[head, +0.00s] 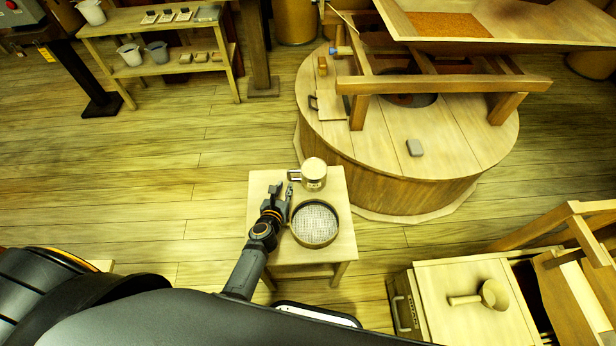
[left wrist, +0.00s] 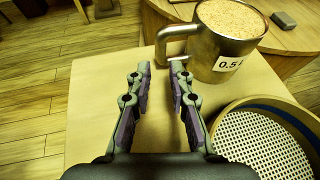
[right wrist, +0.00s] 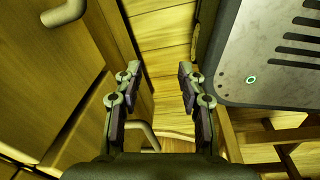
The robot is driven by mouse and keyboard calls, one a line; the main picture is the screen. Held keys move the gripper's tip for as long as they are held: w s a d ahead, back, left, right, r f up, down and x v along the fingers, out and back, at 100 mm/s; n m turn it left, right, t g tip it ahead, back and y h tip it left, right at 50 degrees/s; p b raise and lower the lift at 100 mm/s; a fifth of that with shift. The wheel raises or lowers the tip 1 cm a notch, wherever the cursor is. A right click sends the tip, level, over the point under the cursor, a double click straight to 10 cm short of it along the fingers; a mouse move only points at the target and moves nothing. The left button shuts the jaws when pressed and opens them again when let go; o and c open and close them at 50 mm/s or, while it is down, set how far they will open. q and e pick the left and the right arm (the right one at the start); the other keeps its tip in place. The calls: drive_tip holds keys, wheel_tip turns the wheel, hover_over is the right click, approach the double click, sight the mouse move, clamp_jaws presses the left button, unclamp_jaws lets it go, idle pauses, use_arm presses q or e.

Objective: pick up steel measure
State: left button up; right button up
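The steel measure (head: 314,174) is a metal cup with a side handle and stands upright on a small wooden table (head: 262,184). In the left wrist view the steel measure (left wrist: 212,62) is filled with grain and bears a "0.5 L" label; its handle points left. My left gripper (head: 280,187) is open and empty over the table. In the left wrist view its fingertips (left wrist: 160,68) are just short of the handle, which appears ahead of and between them. My right gripper (right wrist: 158,72) is open and empty, away from the table.
A round sieve (head: 315,224) sits on the table right beside my left gripper and in front of the measure. The round millstone casing (head: 448,150) stands close behind. Open floor lies to the left.

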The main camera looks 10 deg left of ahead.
sight(289, 177)
use_arm(q)
drive_tip(key=shift+w+f, duration=0.1)
drive_tip(key=shift+w, duration=0.15)
drive_tip(key=b+x, duration=0.1)
drive_tip(key=x, duration=0.4)
drive_tip(key=shift+w, duration=0.2)
drive_tip(key=shift+s+r, duration=0.1)
drive_tip(key=shift+r, duration=0.25)
use_arm(e)
drive_tip(key=shift+w+f, duration=0.65)
drive_tip(key=shift+w, duration=0.1)
use_arm(q)
clamp_jaws()
use_arm(e)
drive_tip(key=shift+a, duration=0.15)
